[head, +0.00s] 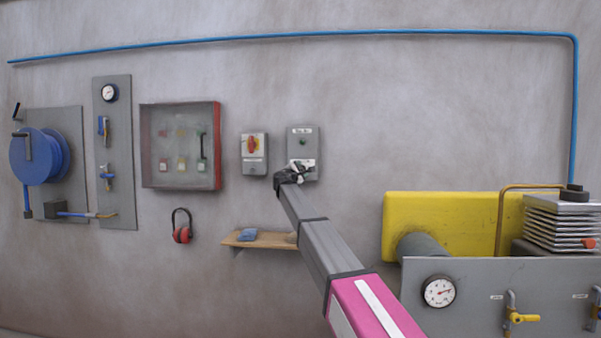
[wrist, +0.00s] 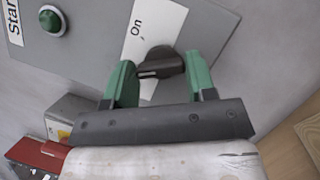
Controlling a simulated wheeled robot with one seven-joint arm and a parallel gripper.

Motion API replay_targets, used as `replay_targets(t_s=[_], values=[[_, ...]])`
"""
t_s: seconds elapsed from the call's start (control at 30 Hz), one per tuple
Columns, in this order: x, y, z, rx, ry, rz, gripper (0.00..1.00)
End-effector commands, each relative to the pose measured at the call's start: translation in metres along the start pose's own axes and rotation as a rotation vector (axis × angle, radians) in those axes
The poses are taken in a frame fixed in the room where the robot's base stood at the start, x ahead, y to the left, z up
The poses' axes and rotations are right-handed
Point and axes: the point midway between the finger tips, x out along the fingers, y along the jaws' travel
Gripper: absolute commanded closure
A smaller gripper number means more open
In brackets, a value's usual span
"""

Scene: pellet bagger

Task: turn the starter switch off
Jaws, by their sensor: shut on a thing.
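The starter box (head: 302,139) is a grey panel on the wall with a green button or lamp. The green button also shows in the wrist view (wrist: 52,20). The starter switch is a dark rotary knob (wrist: 160,62) on a white plate (wrist: 146,30) marked "On". My gripper (wrist: 161,78) has its two green fingers on either side of the knob and is shut on it. The knob's bar lies across between the fingers, with a pale line toward its left end. In the head view my gripper (head: 291,175) covers part of the lower starter box. Any other plate marking is hidden.
A red-edged cabinet (head: 181,146) hangs further left. Bare wall lies right of the starter box.

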Motion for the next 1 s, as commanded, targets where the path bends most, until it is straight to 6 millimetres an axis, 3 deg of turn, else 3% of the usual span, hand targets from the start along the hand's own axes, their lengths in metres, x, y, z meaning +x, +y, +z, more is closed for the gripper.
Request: replay_targets(t_s=[0.3, 0.33, 0.4, 0.77, 1.0], values=[[-0.001, -0.001, -0.001, -0.005, 0.001, 0.001, 0.73], [-0.001, -0.001, -0.001, -0.005, 0.001, 0.001, 0.46], [-0.001, -0.001, -0.001, -0.005, 0.001, 0.001, 0.23], [-0.003, 0.000, 0.000, -0.003, 0.000, 0.001, 0.23], [-0.025, -0.001, 0.000, -0.003, 0.002, 0.002, 0.23]])
